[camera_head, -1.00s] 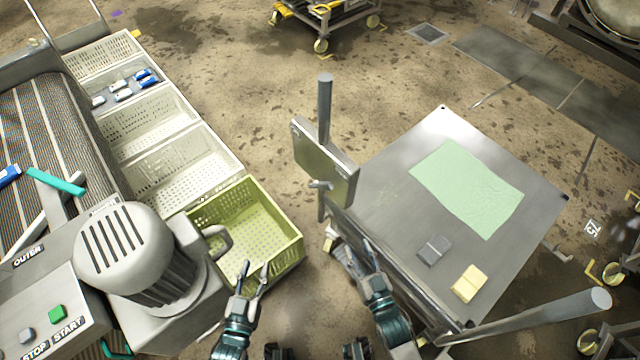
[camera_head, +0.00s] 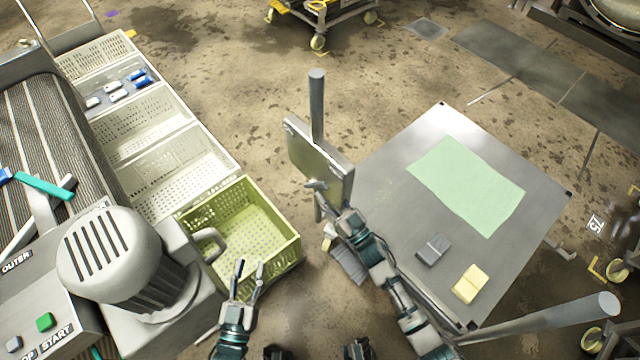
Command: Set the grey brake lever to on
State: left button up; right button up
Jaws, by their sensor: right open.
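A small grey lever handle (camera_head: 315,184) sits low on the front of a grey metal panel (camera_head: 322,158) on an upright post. I take it for the brake lever; no on or off marking is readable. My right gripper (camera_head: 325,207) is open just below the handle, its fingers reaching up to the panel's lower edge. I cannot tell if they touch the handle, and the gripper partly hides the post's lower part. My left gripper (camera_head: 248,268) is open and empty, in front of the green crate (camera_head: 299,252).
A metal table (camera_head: 400,190) with a green sheet (camera_head: 465,185), a grey block (camera_head: 432,249) and a yellow block (camera_head: 470,284) stands right of the panel. White crates (camera_head: 150,125) and a conveyor with a motor (camera_head: 110,255) fill the left. Floor behind the panel is clear.

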aim_at(320, 185)
jog(key=shift+x, duration=1.15)
jog(key=shift+w+a, duration=0.15)
jog(key=shift+w, duration=0.15)
jog(key=shift+a+r, duration=0.2)
jog(key=shift+a, duration=0.25)
jog(key=c, duration=0.6)
jog(key=shift+w+d, duration=0.1)
jog(key=shift+d, duration=0.15)
grip_shut()
pick_arm(q)
jog(key=shift+r+t, duration=0.5)
jog(key=shift+r, duration=0.05)
